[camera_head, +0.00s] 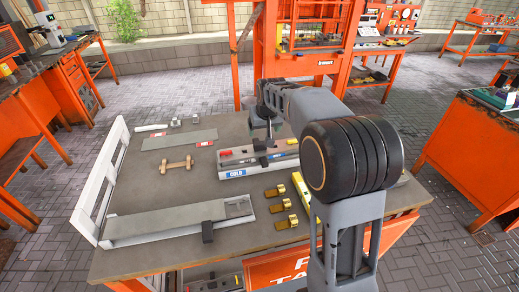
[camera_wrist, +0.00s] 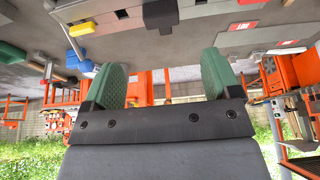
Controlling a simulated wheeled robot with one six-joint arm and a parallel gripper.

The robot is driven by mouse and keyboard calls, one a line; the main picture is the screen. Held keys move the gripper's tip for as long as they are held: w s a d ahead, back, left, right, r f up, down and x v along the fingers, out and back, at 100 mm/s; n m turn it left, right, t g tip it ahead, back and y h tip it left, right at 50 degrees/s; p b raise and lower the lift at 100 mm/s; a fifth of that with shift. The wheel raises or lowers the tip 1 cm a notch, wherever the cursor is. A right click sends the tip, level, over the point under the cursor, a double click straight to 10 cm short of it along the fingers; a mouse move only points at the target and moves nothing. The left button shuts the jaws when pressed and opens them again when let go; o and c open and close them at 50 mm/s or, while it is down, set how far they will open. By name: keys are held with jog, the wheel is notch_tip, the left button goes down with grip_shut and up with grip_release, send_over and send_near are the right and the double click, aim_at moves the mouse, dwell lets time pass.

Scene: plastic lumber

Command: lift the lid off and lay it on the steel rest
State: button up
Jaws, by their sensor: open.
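A long tray with a blue COLD label (camera_head: 236,173) and a red label at its far end stands mid-table. A black upright piece (camera_head: 262,160), perhaps the lid's handle, stands on it; a similar black piece (camera_wrist: 160,12) shows in the wrist view. I cannot clearly tell the lid's edges. A flat grey plate with red marks (camera_head: 185,139), likely the steel rest, lies behind left; a grey plate also shows in the wrist view (camera_wrist: 250,37). My gripper (camera_head: 266,136) is above the tray's back edge, partly hidden by my arm. Its green fingers (camera_wrist: 163,75) are apart and empty.
A long white box with a grey top (camera_head: 170,220) and black piece lies at the front left. A wooden dumbbell shape (camera_head: 177,163), several brass clips (camera_head: 283,205) and a yellow bar (camera_head: 303,190) lie around the tray. A white rail (camera_head: 100,190) edges the left side.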

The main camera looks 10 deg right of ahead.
send_over(260, 143)
jog(key=s, duration=0.2)
jog(key=f, duration=0.4)
jog(key=shift+d, duration=0.2)
jog(key=shift+a+p+x, duration=0.2)
jog(key=shift+p+x, duration=0.5)
jog(key=shift+x, duration=2.15)
jog(key=shift+s, duration=0.15)
jog(key=shift+c, duration=0.5)
jog(key=c, duration=1.2)
jog(key=shift+c, duration=0.4)
jog(key=shift+r, duration=0.1)
